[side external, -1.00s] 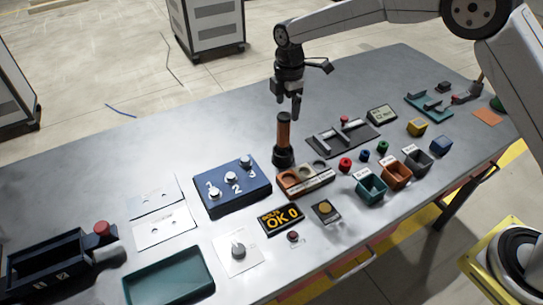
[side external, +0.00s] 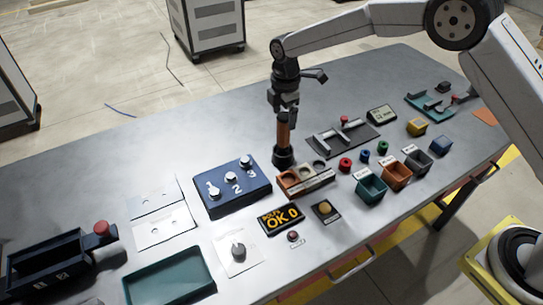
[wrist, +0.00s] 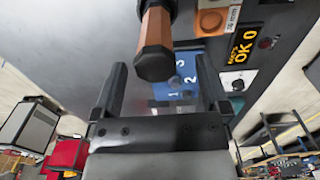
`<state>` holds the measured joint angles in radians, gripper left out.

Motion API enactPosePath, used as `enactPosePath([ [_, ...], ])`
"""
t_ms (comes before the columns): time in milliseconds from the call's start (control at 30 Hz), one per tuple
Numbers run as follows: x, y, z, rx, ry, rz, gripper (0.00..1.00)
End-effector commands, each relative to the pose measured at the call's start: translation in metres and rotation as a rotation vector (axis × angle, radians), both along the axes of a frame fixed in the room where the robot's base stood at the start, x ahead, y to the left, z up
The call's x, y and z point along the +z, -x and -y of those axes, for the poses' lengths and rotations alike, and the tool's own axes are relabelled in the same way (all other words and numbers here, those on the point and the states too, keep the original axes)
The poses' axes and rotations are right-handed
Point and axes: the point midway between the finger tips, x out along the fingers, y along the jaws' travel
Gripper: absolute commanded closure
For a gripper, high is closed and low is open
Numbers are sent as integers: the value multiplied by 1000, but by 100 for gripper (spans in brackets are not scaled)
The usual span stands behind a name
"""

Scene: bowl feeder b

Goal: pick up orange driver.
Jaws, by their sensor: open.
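The orange driver (side external: 283,131) stands upright in a round black holder (side external: 283,156) on the grey table. Its orange hexagonal handle with a dark end cap (wrist: 154,66) shows in the wrist view. My gripper (side external: 285,113) points down over the driver, its fingers overlapping the upper handle in the side view. In the wrist view my gripper (wrist: 161,67) is open, with one finger on each side of the cap and a visible gap at both sides. The driver's lower part is hidden in the holder.
A blue panel (side external: 234,198) numbered 1, 2, 3 stands close to the left of the holder. An orange and grey block with round recesses (side external: 304,185) is close to its right. Small coloured bins (side external: 371,188) lie further right. The table behind is clear.

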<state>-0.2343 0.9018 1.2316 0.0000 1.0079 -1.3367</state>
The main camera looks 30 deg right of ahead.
Motion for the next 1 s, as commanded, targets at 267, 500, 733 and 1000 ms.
enactPosePath([
  [267,-31,-4,3,-1,1,-2,4],
  [500,-47,-4,3,-1,0,1,4],
  [733,-47,-4,3,-1,0,1,4],
  [1000,-47,-4,3,-1,0,1,4],
])
